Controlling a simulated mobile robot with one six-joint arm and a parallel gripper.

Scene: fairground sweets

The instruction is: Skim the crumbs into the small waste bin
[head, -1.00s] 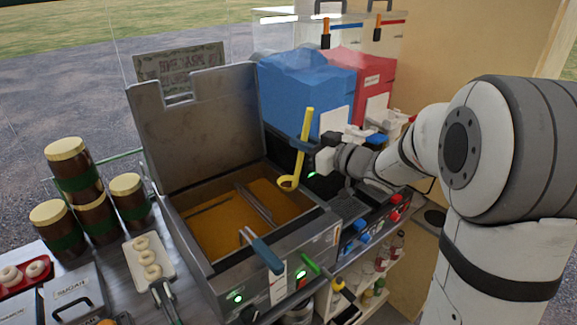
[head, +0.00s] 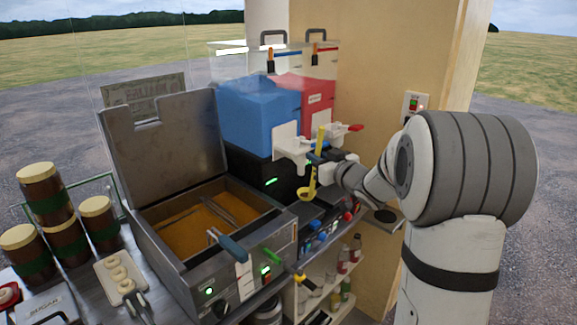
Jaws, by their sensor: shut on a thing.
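My gripper (head: 320,164) is shut on the handle of a yellow skimmer (head: 310,188). The skimmer is upright, its bowl at the bottom, in front of the drink dispensers and to the right of the fryer. The fryer (head: 150,245) stands open, its lid raised, with orange-brown oil (head: 195,228) inside. Single crumbs are too small to tell in the oil. I cannot pick out a small waste bin with certainty; a dark round shape (head: 385,215) sits on a side shelf at the right, partly near my arm.
A blue dispenser (head: 255,115) and a red one (head: 312,100) stand behind the skimmer. A blue-handled tool (head: 232,246) lies across the fryer's front edge. Brown jars (head: 45,195) and a tray of rings (head: 118,275) stand left. Bottles (head: 350,250) fill shelves below.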

